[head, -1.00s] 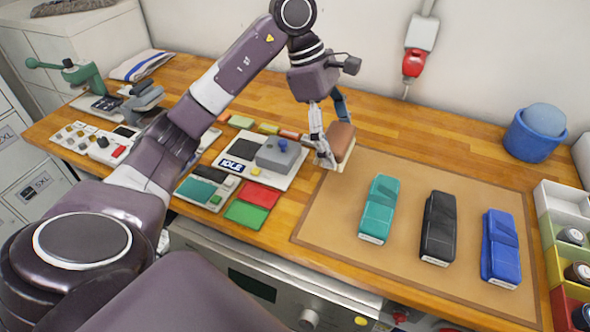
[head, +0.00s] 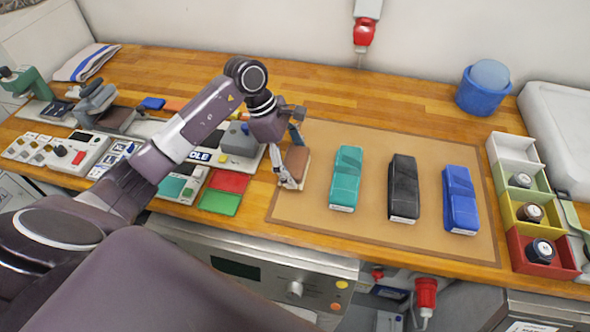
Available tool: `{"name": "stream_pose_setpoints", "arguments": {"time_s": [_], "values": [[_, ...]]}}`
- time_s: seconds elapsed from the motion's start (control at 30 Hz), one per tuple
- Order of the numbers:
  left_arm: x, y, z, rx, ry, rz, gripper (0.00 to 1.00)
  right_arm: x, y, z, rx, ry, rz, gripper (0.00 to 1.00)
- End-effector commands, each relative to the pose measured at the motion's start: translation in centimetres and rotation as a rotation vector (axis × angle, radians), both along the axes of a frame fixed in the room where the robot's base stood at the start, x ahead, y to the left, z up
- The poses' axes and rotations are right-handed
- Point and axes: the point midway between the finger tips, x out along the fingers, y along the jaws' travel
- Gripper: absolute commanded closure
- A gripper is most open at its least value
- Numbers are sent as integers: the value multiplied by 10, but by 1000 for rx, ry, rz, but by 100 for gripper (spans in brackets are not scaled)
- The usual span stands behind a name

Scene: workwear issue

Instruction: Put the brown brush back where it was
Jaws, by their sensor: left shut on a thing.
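The brown brush (head: 296,164) is at the left edge of the tan mat (head: 340,228) on the wooden bench. My left gripper (head: 293,160) is shut on the brown brush from above and behind. The brush looks upright; whether its underside touches the mat I cannot tell. To its right on the mat stand a teal brush (head: 345,178), a black brush (head: 403,187) and a blue brush (head: 460,199) in a spaced row. My right gripper is not in view.
Colored bins (head: 540,252) with dark round items stand right of the mat. A blue bucket (head: 482,92) is behind them. Red and green pads (head: 220,200) and grey devices (head: 75,152) lie to the left. The bench behind the mat is clear.

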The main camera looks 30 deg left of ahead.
Motion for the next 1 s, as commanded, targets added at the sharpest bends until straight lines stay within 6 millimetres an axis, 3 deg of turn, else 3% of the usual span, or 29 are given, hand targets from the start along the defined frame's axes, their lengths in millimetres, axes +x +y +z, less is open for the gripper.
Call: {"name": "stream_pose_setpoints", "arguments": {"time_s": [0.33,0.73,0.77,0.9,1.0], "values": [[-1,0,-40,-1,3,1,51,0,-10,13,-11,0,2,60],[0,1,-48,1,-1,0,51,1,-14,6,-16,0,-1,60],[0,1,-46,1,-1,0,18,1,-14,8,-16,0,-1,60],[0,0,-46,1,0,0,4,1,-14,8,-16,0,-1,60],[0,0,-46,1,0,0,4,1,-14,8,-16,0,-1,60]]}}
